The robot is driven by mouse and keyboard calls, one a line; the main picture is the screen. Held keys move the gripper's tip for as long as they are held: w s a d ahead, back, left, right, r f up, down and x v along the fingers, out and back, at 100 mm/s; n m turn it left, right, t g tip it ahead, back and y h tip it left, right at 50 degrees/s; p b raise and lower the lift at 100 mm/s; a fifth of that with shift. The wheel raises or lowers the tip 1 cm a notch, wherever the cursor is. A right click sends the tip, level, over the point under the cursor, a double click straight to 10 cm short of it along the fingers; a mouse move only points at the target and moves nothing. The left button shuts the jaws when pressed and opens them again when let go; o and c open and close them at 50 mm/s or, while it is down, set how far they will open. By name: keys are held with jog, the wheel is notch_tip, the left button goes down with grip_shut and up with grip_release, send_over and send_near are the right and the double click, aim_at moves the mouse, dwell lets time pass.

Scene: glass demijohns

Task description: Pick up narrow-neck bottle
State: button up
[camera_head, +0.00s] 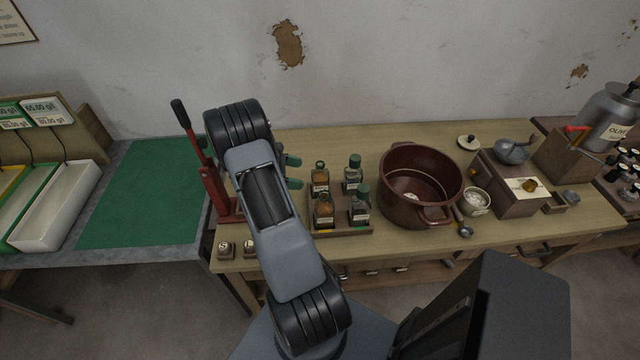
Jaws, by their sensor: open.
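Several small labelled glass bottles stand upright in a brown tray (350,232) on the wooden bench; I cannot tell which is the narrow-neck bottle. An amber bottle (320,180) is at the back left and another amber bottle (323,212) at the front left. A green-capped bottle (353,178) is at the back right and another green-capped bottle (360,210) at the front right. My gripper (297,172) shows as two teal fingertips, apart and empty, left of the back amber bottle. The rest of it is hidden behind my arm, as is the tray's left part.
A large brown pot (420,170) stands close to the right of the tray. A red lever press (208,185) stands left of my arm. A small bowl (476,201) and a wooden box (505,185) are right of the pot. A green mat (150,190) is clear.

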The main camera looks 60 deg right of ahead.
aim_at(318, 181)
jog(key=shift+w+a+f+p+x, duration=0.1)
jog(key=shift+f+p+x, duration=0.2)
jog(key=shift+x, duration=1.05)
jog(key=shift+w+a+f+p+x, duration=0.1)
jog(key=shift+f+p+x, duration=0.2)
jog(key=shift+x, duration=1.05)
jog(key=shift+w+f+p+x, duration=0.15)
jog(key=shift+p+x, duration=0.25)
jog(key=shift+x, duration=0.95)
jog(key=shift+s, duration=0.1)
jog(key=c, duration=1.3)
